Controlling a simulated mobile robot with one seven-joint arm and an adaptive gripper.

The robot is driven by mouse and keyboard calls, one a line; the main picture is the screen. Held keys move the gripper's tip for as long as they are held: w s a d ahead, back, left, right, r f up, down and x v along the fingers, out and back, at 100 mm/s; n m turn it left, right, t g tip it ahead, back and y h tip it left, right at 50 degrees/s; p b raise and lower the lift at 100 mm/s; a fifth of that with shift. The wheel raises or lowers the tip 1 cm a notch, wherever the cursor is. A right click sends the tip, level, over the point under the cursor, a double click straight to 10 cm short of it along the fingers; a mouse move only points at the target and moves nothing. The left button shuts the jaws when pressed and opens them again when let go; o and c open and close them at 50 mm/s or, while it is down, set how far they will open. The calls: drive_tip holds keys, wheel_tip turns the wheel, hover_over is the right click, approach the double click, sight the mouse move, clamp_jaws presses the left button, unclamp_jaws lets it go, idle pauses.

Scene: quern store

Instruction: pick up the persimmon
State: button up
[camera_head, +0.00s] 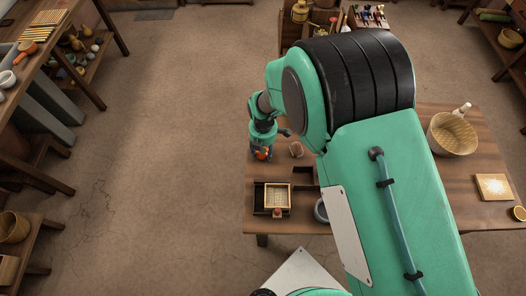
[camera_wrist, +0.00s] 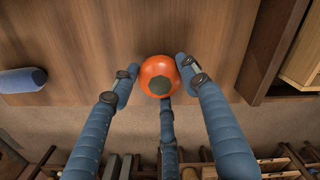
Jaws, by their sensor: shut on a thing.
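The persimmon (camera_wrist: 157,68) is a round orange fruit with a dark green calyx, seen in the wrist view between blue fingers. My gripper (camera_wrist: 158,76) is shut on it, with fingers at its left, right and lower side. In the head view the persimmon (camera_head: 262,154) shows as a small orange patch under my teal gripper (camera_head: 263,150), near the left edge of the wooden table (camera_head: 258,180). I cannot tell whether it touches the tabletop.
A blue cylindrical thing (camera_wrist: 22,80) lies on the table in the wrist view. A dark tray with a light box (camera_head: 277,196) sits at the table's front left. A woven basket (camera_head: 452,135) and a pale square board (camera_head: 493,187) are at the right. Open floor lies left.

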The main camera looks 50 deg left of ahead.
sight(263, 150)
wheel_tip(263, 150, up, 10)
drive_tip(key=shift+p, duration=0.85)
drive_tip(key=shift+w, duration=0.15)
idle(0.5)
drive_tip(key=w+d+m, duration=0.2)
drive_tip(key=w+d, duration=0.3)
drive_tip(key=w, duration=0.7)
drive_tip(key=w+d+r+m, duration=0.15)
drive_tip(key=w+d, duration=0.35)
drive_tip(key=w, duration=0.8)
drive_tip(key=w+d+m, duration=0.3)
drive_tip(key=w+d, duration=0.1)
drive_tip(key=w, duration=0.8)
drive_tip(key=w+d+m, duration=0.2)
drive_tip(key=w+d, duration=0.6)
drive_tip(key=d, duration=0.4)
drive_tip(key=w+d+m, duration=0.2)
drive_tip(key=w+d, duration=0.6)
drive_tip(key=d, duration=0.4)
drive_tip(key=w+d+m, duration=0.2)
drive_tip(key=w+d, duration=0.6)
drive_tip(key=d, duration=0.4)
drive_tip(key=shift+w+d+f, duration=0.15)
drive_tip(key=shift+f, duration=0.05)
drive_tip(key=shift+f+b, duration=0.5)
drive_tip(key=shift+f, duration=2.65)
drive_tip(key=shift+f, duration=0.15)
